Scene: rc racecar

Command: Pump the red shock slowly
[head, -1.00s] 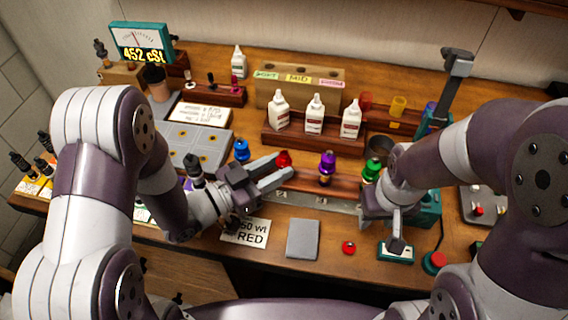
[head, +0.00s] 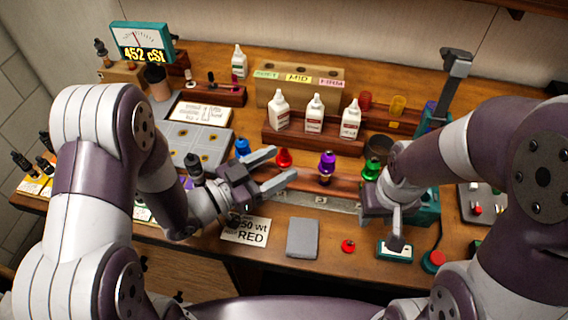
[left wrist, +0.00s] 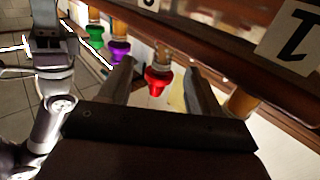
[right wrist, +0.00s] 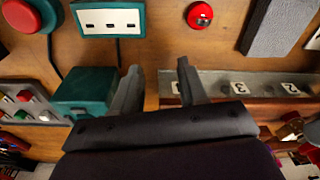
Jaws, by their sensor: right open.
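The red shock (head: 284,158) stands in the wooden rack (head: 345,184), between the blue shock (head: 242,147) and the purple shock (head: 327,163). My left gripper (head: 284,168) is open at the rack, close to the red shock. In the left wrist view the red cap (left wrist: 158,82) lies between the spread fingers, with space on both sides. My right gripper (right wrist: 160,78) is open and empty near the rack's right end, close to the green shock (head: 372,168). Its fingers are mostly hidden by its own wrist in the head view.
White bottles (head: 314,113) stand in a wooden holder behind the rack. A teal meter (head: 140,42) reads 452 cSt at the back left.

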